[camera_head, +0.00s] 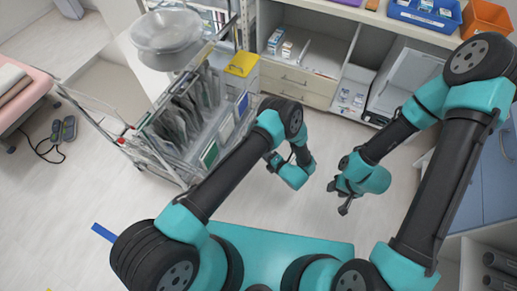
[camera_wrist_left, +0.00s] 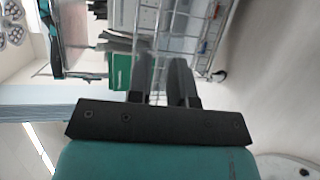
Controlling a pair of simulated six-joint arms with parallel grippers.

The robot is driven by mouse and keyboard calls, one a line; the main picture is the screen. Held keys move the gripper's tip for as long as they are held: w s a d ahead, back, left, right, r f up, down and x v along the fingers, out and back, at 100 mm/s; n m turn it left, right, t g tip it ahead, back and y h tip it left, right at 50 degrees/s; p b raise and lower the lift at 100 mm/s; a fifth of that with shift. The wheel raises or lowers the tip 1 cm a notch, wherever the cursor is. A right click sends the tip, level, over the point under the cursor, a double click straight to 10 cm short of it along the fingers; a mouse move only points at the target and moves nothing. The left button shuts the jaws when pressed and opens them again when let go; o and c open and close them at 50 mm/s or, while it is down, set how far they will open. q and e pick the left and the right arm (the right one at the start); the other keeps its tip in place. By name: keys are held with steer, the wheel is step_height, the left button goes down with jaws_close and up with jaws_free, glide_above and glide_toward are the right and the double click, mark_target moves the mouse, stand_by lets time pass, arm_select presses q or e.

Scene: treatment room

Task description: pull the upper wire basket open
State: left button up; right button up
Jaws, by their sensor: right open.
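The wire basket cart stands at the left of centre in the head view. Its upper wire basket (camera_head: 216,126) holds several dark and green folders. Wire mesh (camera_wrist_left: 203,24) shows ahead of my left gripper in the left wrist view. My left gripper (camera_head: 272,160) is beside the cart's right side, pointing towards it. In the left wrist view its two fingers (camera_wrist_left: 163,78) stand apart, with pale wire beyond them; contact cannot be told. My right gripper (camera_head: 340,199) is open and empty above the floor, right of the cart and apart from it.
A clear bowl (camera_head: 166,32) and a yellow box (camera_head: 242,64) are on the cart. A drawer cabinet (camera_head: 300,84) stands behind my arms. A pink-topped couch (camera_head: 22,92) is at far left, with a foot pedal (camera_head: 62,130) nearby. Floor right of the cart is clear.

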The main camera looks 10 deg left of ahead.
arm_select(q)
steer(key=v, duration=0.4)
stand_by(0.4)
steer(key=w+a+r+m+g+h, duration=0.1)
steer(key=w+a+r+m+h, duration=0.1)
steer(key=a+m+h, duration=0.4)
steer(key=w+a+r+m+g+h, duration=0.1)
steer(key=w+a+r+m+h, duration=0.1)
steer(key=a+m+h, duration=0.35)
steer(key=s+a+r+m+g+h, duration=0.2)
steer(key=s+a+r+m+g, duration=0.1)
steer(key=s+m, duration=0.5)
steer(key=s+a+r+m+g+h, duration=0.2)
steer(key=s+a+r+m+g, duration=0.2)
steer(key=s+m, duration=0.4)
steer(key=shift+s+a+r+h, duration=0.35)
steer(key=shift+s+a+r, duration=0.3)
steer(key=shift+s, duration=0.5)
steer(key=shift+d+r, duration=0.1)
